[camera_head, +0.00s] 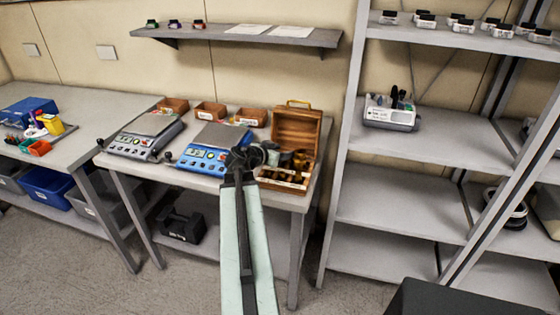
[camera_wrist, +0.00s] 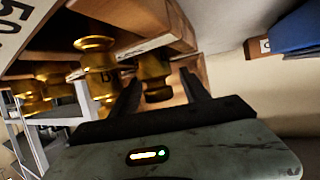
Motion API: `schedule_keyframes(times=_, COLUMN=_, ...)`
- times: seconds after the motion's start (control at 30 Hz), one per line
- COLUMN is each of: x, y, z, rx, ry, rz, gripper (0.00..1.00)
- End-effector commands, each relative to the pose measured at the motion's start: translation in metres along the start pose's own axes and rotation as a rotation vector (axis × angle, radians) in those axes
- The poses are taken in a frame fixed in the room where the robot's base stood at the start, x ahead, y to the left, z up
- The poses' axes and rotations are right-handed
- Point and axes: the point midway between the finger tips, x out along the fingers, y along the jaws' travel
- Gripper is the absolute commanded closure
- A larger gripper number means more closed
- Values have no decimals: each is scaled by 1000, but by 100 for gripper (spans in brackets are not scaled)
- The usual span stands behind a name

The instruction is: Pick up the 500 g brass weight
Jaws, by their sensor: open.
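Several brass weights stand in the open wooden box (camera_head: 296,130) on the bench. In the wrist view, one brass weight (camera_wrist: 155,75) shows between the open fingers of my gripper (camera_wrist: 160,82), and whether they touch it I cannot tell. A larger brass weight (camera_wrist: 97,68) with a partly readable dark marking is left of the fingers, and more weights (camera_wrist: 45,82) show further left. No mark I can read tells which one is 500 g. In the head view, my gripper (camera_head: 246,158) is at the box's left side, and its fingertips are hard to make out.
A blue scale (camera_head: 205,148) and a grey scale (camera_head: 143,138) stand left of the box. Small wooden trays (camera_head: 210,110) sit behind them. A metal shelf rack (camera_head: 410,150) rises close on the right. A wall shelf (camera_head: 240,36) hangs above.

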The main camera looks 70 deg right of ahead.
Motion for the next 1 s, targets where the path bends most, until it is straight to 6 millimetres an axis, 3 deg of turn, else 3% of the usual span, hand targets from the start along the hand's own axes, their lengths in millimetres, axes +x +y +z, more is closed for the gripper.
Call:
schedule_keyframes(times=0.03, x=0, y=0, z=0, rx=0, ry=0, rz=0, gripper=51)
schedule_keyframes(times=0.2, x=-1, y=0, z=0, rx=0, ry=0, rz=-1, gripper=98)
schedule_keyframes(times=1.0, x=0, y=0, z=0, rx=0, ry=1, rz=0, gripper=100)
